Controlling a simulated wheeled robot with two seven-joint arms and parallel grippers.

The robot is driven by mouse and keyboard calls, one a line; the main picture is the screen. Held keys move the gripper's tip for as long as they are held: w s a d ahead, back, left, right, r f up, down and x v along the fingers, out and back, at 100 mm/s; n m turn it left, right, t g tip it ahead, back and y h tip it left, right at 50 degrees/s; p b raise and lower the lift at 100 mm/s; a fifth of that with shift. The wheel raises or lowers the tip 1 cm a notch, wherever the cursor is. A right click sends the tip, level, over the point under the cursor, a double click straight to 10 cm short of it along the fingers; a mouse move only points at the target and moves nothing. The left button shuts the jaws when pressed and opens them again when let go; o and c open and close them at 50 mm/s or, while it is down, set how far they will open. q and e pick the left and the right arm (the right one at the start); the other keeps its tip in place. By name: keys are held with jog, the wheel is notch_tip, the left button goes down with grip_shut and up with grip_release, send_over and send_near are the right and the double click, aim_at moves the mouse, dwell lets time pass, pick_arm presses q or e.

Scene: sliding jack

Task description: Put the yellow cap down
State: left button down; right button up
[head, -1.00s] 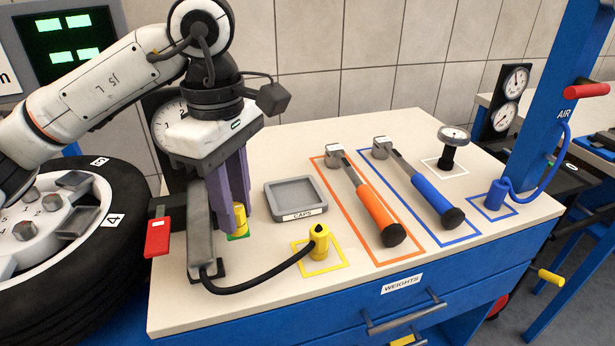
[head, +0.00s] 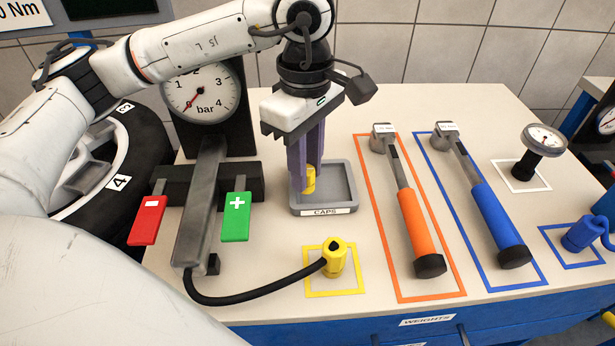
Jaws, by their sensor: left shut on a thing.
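My left gripper (head: 308,180) points down over the left part of the grey tray labelled CAPS. It is shut on the small yellow cap (head: 310,180), which shows between and below the purple fingers. The cap is inside the outline of the grey tray (head: 346,191) as seen from here. I cannot tell whether it touches the tray floor. No other cap shows in the tray. My right gripper is not in view.
A yellow hose end (head: 335,258) stands in a yellow square in front of the tray. An orange-handled tool (head: 418,230) and a blue-handled tool (head: 492,220) lie to the right. A pressure stand (head: 205,95) with red and green paddles stands left.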

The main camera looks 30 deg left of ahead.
pick_arm(q)
jog(key=shift+f, duration=1.8)
jog(key=c, duration=1.5)
grip_release()
jog(key=shift+r, duration=0.1)
notch_tip(320, 180, up, 12)
jog(key=shift+r, duration=0.2)
